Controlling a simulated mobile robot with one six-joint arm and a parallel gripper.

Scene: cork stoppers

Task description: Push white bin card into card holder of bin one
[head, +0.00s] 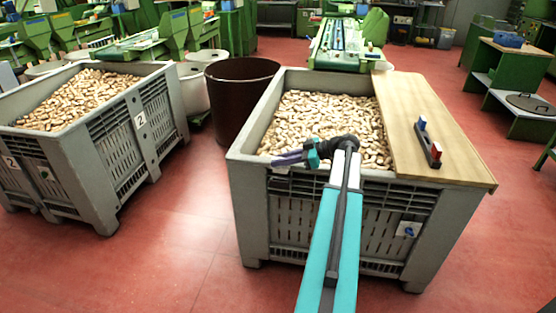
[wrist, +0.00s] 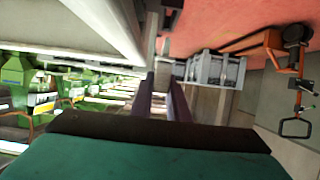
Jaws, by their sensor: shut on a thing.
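Bin one (head: 240,205) is the grey slatted crate in the middle, filled with cork stoppers (head: 325,118). My gripper (head: 278,160) is at its front left upper edge, with purple fingers pointing left. In the wrist view the two fingers (wrist: 165,98) are close together, shut on a small pale piece (wrist: 163,72) at their tips that I take for the white bin card. Its outline is unclear, and the head view hardly shows it. I cannot make out the card holder. A pale plate with a blue mark (head: 408,229) is on the crate's front at the right.
A wooden board (head: 430,110) lies across the right of bin one, with a small red and blue object (head: 428,140) on it. A second grey crate (head: 85,170) with number 2 cards stands left. A dark brown barrel (head: 232,105) stands behind. Red floor is clear between the crates.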

